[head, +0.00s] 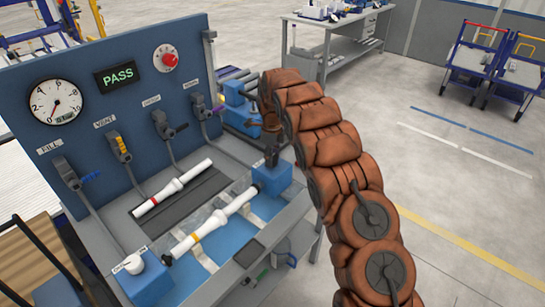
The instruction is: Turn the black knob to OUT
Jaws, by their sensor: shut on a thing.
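My gripper (271,158) points down at the top of the blue block (273,178) at the right end of the bench fixture. Its dark fingers are shut on the black knob there. The knob is mostly hidden by the fingers, and its label and pointing direction cannot be read. My arm, in a brown padded cover, comes in from the lower right. A white pipe with a yellow band (213,226) lies between this block and another blue block (147,283) at the lower left, which carries a white knob (133,264).
A second white pipe (172,188) lies on a dark tray. Open floor lies to the right.

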